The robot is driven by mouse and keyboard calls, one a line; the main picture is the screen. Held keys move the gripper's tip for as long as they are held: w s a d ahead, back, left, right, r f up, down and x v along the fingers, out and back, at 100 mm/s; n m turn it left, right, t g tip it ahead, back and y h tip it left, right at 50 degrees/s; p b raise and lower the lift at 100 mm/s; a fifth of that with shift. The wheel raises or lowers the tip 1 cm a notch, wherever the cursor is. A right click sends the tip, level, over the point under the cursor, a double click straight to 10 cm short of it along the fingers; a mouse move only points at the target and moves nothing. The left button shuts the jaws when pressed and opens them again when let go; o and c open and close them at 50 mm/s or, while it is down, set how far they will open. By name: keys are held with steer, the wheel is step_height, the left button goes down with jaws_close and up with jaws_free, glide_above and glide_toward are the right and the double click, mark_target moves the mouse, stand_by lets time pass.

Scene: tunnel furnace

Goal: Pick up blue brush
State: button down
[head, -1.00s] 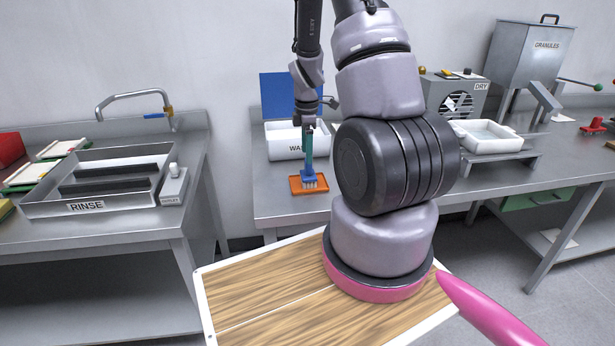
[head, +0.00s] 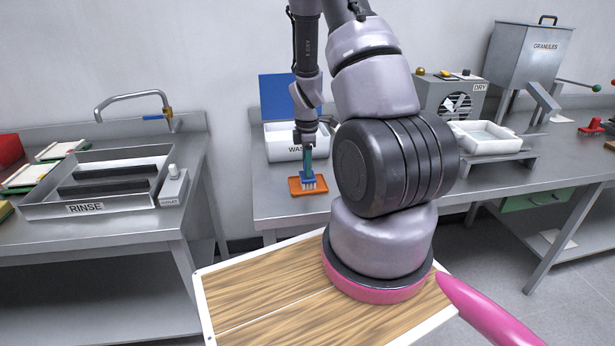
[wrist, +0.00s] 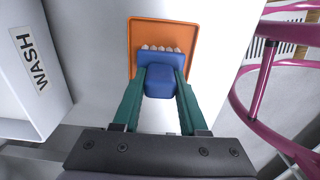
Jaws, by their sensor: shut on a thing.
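The blue brush (head: 308,178) stands upright with its pale bristles down on an orange tray (head: 323,188) on the middle table. In the wrist view the blue brush (wrist: 160,72) sits between two green fingers, its bristle tips showing over the orange tray (wrist: 190,30). My gripper (head: 308,168) reaches down from above and is shut on the brush; it also shows in the wrist view (wrist: 160,85). I cannot tell whether the bristles touch the tray.
A white WASH bin (head: 283,142) with a blue panel (head: 290,97) behind it stands close behind the tray. A RINSE basin (head: 100,185) is on the left table. A DRY unit (head: 452,98) and a white tray (head: 487,136) stand to the right.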

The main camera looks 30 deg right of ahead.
step_height(320, 180, up, 10)
steer(key=c, duration=1.1)
jaws_free()
jaws_close()
